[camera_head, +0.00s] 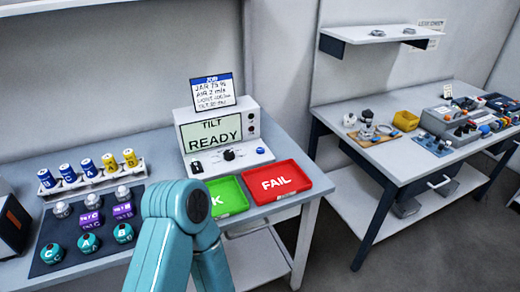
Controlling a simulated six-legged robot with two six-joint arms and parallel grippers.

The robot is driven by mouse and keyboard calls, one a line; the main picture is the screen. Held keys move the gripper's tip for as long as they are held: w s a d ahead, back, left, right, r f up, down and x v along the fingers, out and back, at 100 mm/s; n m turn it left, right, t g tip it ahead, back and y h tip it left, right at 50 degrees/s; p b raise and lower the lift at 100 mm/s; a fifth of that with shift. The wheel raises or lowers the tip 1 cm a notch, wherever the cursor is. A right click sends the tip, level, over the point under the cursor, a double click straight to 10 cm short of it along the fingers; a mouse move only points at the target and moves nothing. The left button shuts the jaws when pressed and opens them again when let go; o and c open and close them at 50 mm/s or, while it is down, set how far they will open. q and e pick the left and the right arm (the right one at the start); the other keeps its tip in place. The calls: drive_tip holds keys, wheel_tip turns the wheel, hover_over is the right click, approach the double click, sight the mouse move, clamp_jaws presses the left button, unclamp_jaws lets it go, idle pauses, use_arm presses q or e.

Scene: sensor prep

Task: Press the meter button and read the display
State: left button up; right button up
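The meter (250,122) is a white box with a sloped front on the left bench. Its pale green display (212,132) reads "TILT" and "READY". A job card (212,92) stands above the meter, with lines for jar, air, light and tilt; the smaller text is hard to read. A teal arm of mine rises in front of the bench, short of the meter. Neither gripper shows.
A green tray (228,196), partly behind my arm, and a red FAIL tray (277,182) lie before the meter. A dark mat (52,231) with teal, purple and silver-topped pieces and a rack (90,178) of blue and yellow cylinders are left. Another bench (375,163) stands right.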

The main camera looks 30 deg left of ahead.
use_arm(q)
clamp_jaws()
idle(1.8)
